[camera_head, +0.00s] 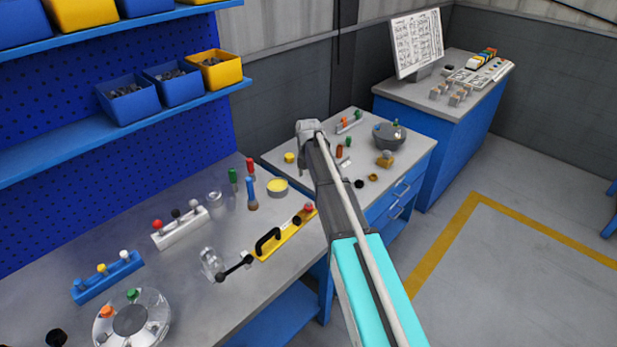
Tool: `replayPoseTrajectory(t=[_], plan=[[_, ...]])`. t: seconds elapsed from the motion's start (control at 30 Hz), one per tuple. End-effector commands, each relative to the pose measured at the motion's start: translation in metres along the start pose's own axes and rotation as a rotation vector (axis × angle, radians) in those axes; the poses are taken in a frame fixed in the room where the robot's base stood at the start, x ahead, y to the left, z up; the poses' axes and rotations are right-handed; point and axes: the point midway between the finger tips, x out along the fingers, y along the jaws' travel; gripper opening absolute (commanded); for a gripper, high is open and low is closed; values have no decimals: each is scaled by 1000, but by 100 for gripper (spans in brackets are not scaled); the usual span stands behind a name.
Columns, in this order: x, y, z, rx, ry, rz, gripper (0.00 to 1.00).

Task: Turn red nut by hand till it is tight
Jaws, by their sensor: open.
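I cannot tell for sure which small red part is the red nut. One red round piece (157,224) sits at the left end of a white block on the near bench. Another red piece (308,207) sits at the right end of a yellow fixture (284,235). A clear flanged shell (151,318) at the lower left carries an orange and a green part. A dark flanged shell (390,135) with a green part on top stands on the far bench. My gripper (308,129), at the far end of my arm, appears above the gap between the benches. Its fingertips are not distinct, and nothing shows held.
The near bench (50,247) also holds a blue block (108,277), upright tools, a yellow-topped tin (277,187) and a clear jar (211,264). Bins line the shelf above. My arm hides part of the far bench (290,150). Floor at right is clear.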

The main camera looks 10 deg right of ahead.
Motion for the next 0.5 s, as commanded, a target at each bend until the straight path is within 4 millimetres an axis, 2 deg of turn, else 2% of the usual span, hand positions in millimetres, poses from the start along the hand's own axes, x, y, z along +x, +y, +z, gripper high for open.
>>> replayPoseTrajectory(t=[0.27,0.5], plan=[[0,-4,-4,33,0,0,84],[0,-25,-21,216,0,0,84]])
